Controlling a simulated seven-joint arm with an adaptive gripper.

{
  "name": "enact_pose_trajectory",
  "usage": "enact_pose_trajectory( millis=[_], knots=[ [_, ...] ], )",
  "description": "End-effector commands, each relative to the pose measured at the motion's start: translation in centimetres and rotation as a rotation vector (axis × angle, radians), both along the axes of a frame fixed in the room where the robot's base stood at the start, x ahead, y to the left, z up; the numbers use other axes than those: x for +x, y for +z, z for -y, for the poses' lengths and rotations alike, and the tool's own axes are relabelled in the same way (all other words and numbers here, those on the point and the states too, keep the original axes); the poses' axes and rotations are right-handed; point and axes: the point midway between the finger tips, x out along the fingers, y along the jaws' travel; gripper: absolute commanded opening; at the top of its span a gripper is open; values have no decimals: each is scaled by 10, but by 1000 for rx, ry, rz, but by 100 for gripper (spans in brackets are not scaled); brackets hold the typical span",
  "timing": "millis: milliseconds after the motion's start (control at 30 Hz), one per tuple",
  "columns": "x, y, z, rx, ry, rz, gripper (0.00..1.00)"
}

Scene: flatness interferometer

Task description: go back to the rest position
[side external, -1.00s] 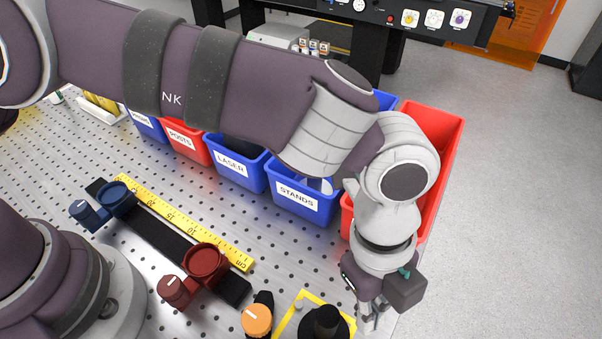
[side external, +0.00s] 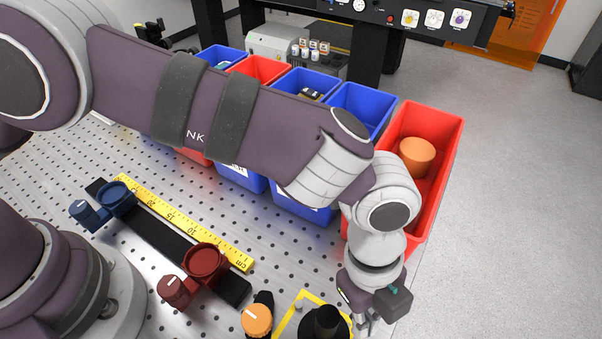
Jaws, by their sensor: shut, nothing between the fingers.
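My gripper (side external: 368,319) points down near the front right edge of the optical table. It is shut and empty, just right of a black knob-topped mount (side external: 327,322) with a yellow outline around it. My arm reaches across the picture from the upper left and hides parts of the bins. Whether the fingertips touch the table cannot be told.
A red bin (side external: 448,150) at the right holds an orange cylinder (side external: 417,157). Blue bins (side external: 362,108) and another red bin stand behind my arm. On the perforated table (side external: 60,160) are a yellow ruler (side external: 180,220), a blue mount (side external: 117,197), a dark red mount (side external: 204,262) and an orange-topped knob (side external: 257,319).

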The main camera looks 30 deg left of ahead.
Motion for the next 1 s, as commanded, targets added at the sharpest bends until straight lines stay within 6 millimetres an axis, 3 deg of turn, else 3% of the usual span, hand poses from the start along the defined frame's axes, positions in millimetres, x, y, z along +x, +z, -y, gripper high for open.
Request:
enact_pose_trajectory(
  millis=[667, 1000],
  knots=[
    [0, -1, 0, 0, 0, -1, 0],
    [0, -21, 0, 1, 0, -2, 0]
  ],
)
